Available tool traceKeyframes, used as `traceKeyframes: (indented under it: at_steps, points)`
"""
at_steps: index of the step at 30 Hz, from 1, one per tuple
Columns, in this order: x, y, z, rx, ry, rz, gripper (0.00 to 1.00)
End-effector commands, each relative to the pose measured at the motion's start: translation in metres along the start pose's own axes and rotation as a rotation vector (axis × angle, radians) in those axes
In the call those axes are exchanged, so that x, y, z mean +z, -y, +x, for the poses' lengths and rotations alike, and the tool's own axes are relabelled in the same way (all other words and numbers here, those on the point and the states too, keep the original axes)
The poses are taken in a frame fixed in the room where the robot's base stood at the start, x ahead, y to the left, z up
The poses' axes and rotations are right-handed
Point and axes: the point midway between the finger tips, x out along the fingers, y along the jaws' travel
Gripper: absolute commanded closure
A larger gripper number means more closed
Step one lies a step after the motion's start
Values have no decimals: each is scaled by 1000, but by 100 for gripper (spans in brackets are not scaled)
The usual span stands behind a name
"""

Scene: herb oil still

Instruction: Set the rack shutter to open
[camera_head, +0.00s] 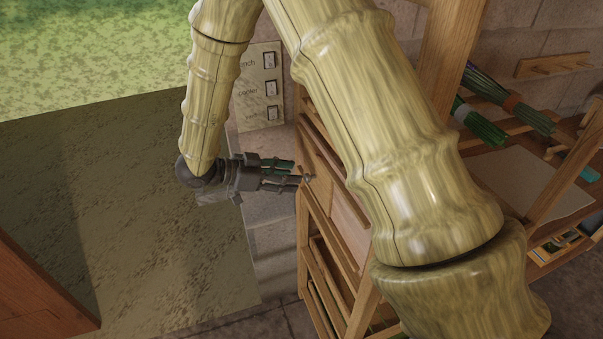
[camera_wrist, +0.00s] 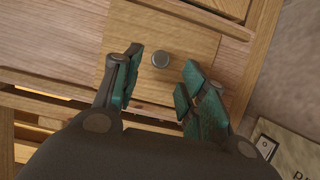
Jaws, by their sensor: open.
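The rack shutter (camera_wrist: 184,36) is a light wooden panel set in the front of a wooden rack. It also shows in the head view (camera_head: 318,180), partly hidden behind my arm. A small round grey knob (camera_wrist: 160,60) sits on the panel; in the head view the knob (camera_head: 308,177) is just off my fingertips. My gripper (camera_head: 296,173) is open and faces the rack front. In the wrist view its two green-padded fingers (camera_wrist: 158,85) stand on either side of the knob, with nothing between them touching it visibly. Whether the shutter is open or closed I cannot tell.
A wall panel with several labelled switches (camera_head: 270,88) is beside the rack, close to my forearm. Bundles of green herbs (camera_head: 515,112) lie on the right, near a wooden peg rail (camera_head: 553,66). A brown wooden piece (camera_head: 40,295) stands lower left. Floor between is clear.

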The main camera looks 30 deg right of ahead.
Motion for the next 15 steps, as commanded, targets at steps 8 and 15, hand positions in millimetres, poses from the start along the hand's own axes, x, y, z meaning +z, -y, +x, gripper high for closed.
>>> traceKeyframes:
  at_steps: [8, 15]
  points:
    - [-1, 0, 35, 1, 1, -1, 58]
    - [0, 0, 46, -1, -1, 0, 58]
